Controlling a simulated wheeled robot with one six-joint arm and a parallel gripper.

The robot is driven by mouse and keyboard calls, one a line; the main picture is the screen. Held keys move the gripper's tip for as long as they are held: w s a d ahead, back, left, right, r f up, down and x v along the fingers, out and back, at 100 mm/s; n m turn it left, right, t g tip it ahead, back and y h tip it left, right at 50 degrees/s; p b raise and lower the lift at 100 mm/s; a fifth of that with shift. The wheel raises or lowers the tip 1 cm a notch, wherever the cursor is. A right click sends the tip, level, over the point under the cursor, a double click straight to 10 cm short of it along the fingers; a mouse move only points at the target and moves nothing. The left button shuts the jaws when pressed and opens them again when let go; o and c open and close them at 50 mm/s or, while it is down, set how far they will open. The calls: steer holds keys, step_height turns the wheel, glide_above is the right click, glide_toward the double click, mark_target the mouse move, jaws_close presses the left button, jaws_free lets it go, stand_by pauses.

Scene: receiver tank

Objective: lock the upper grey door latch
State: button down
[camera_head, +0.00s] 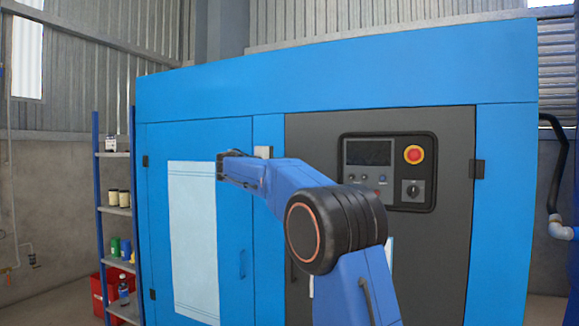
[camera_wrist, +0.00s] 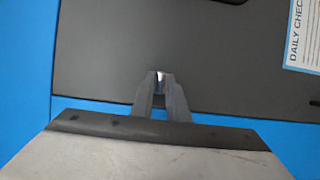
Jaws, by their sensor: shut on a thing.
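The dark grey door (camera_head: 440,260) is on the right half of the blue cabinet and looks closed. In the wrist view the grey door (camera_wrist: 110,50) fills the upper part. My gripper (camera_wrist: 160,82) is at the door's edge by the blue frame, its fingers shut on a small shiny piece (camera_wrist: 159,77), the upper latch by its place. The fingers cover most of the latch, so its angle cannot be told. In the head view my arm hides the fingers and the latch; only a light grey bit of my gripper's body shows above the arm.
The door carries a control panel (camera_head: 366,165) with a red stop button (camera_head: 413,154). A paper sheet (camera_wrist: 306,35) is on the door in the wrist view. A blue door (camera_head: 155,220) with a white sheet (camera_head: 192,235) is at left. A shelf (camera_head: 115,210) stands beyond it.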

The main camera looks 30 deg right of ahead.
stand_by(0.4)
steer(key=c, duration=1.9)
jaws_free()
steer(key=shift+a, duration=0.1)
steer(key=v, duration=1.7)
